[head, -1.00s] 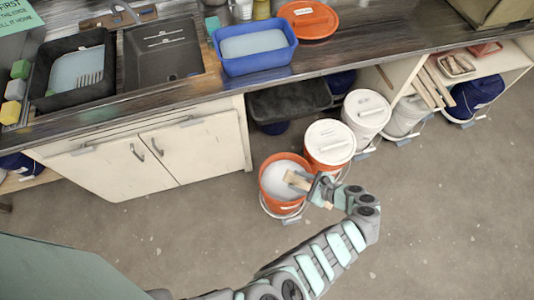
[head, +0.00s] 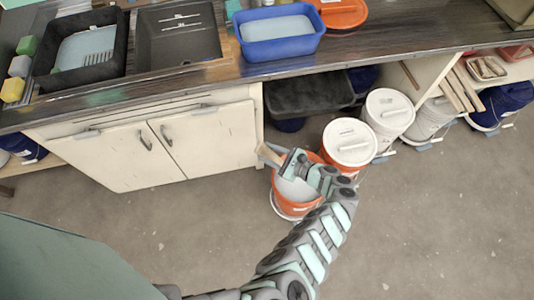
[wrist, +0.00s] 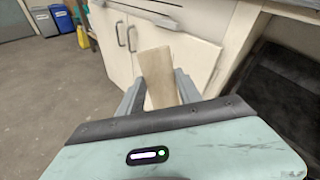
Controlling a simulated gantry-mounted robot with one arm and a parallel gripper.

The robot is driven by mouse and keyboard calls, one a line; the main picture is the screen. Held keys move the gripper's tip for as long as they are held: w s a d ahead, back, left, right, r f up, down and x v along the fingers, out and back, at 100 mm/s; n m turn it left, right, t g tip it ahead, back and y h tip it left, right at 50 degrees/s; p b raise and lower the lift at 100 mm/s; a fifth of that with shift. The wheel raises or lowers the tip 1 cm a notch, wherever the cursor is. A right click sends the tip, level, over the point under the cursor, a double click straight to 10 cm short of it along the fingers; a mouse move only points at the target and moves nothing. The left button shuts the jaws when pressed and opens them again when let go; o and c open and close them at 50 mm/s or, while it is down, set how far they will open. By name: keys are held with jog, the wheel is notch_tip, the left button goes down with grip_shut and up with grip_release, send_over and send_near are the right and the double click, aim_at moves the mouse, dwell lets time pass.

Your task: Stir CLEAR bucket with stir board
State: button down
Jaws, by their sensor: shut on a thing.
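The open orange bucket (head: 296,190) stands on the floor in front of the counter, holding pale whitish liquid. Its label is not visible, so I cannot tell whether it reads CLEAR. My gripper (head: 290,165) is above the bucket's far side and covers part of its opening. It is shut on the wooden stir board (head: 268,154), whose one end sticks out to the upper left past the rim. In the wrist view the board (wrist: 158,78) stands tilted between the fingers. Its other end is hidden, so I cannot tell whether it touches the liquid.
A white-lidded orange bucket (head: 349,142) stands close at the right, with a white lidded bucket (head: 388,112) behind it. A black tub (head: 308,94) is under the counter (head: 200,78). Cabinet doors (head: 150,145) are at the left. Floor in front is clear.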

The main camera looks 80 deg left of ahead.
jog(key=shift+w+a+f+b, duration=0.1)
jog(key=shift+w+f+b, duration=1.25)
jog(key=shift+f+b, duration=2.55)
jog(key=shift+w+d+f+b, duration=0.1)
jog(key=shift+w+f+b, duration=1.9)
jog(key=shift+b, duration=3.05)
jog(key=shift+w+a+f+b, duration=0.1)
jog(key=shift+w+f+b, duration=0.6)
jog(key=shift+f+b, duration=3.5)
jog(key=shift+w+r+b, duration=0.1)
jog(key=shift+r+b, duration=0.1)
jog(key=shift+b, duration=0.4)
